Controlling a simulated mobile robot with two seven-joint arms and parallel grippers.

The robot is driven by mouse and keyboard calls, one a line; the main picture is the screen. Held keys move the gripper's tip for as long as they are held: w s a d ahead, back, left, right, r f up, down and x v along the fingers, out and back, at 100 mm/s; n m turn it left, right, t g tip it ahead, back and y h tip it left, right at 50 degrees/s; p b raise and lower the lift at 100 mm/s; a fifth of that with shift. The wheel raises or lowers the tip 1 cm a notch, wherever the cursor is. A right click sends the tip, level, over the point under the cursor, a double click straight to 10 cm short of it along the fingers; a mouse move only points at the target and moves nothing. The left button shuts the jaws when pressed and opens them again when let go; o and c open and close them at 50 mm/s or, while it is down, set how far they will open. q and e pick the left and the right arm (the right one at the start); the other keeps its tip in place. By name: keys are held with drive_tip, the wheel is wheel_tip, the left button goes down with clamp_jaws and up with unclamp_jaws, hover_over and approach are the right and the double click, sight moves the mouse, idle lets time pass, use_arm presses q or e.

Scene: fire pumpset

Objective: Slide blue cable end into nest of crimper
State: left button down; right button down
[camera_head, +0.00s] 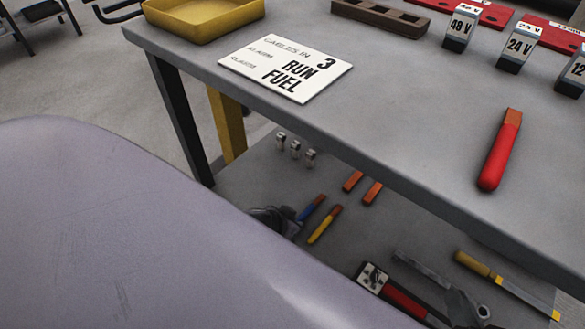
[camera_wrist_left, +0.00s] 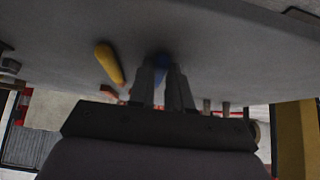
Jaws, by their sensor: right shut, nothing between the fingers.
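The blue cable end (camera_head: 312,207) with a copper tip is over the lower shelf, beside the yellow one. My left gripper (camera_head: 288,220), partly hidden by my arm, is at its lower-left end. In the left wrist view the blue cable end (camera_wrist_left: 160,60) shows between the fingertips of my left gripper (camera_wrist_left: 164,72), which look closed on it. Whether it is clear of the shelf I cannot tell. The crimper (camera_head: 374,279), with a pale face and red handle, lies on the shelf. My right gripper (camera_head: 478,310) seems to be the grey shape near the bottom edge, shut and empty.
The yellow cable end (camera_head: 325,224), several small lugs (camera_head: 295,149), copper pieces (camera_head: 353,181) and a wooden-handled tool (camera_head: 480,266) are on the shelf. The tabletop (camera_head: 400,120) overhangs it and carries a sign (camera_head: 287,68), yellow tray (camera_head: 200,18) and red cable end (camera_head: 500,150).

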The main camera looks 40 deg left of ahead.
use_arm(q)
drive_tip(key=shift+r, duration=0.15)
drive_tip(key=shift+r+p, duration=1.9)
drive_tip(key=shift+p, duration=0.4)
drive_tip(key=shift+s, duration=0.1)
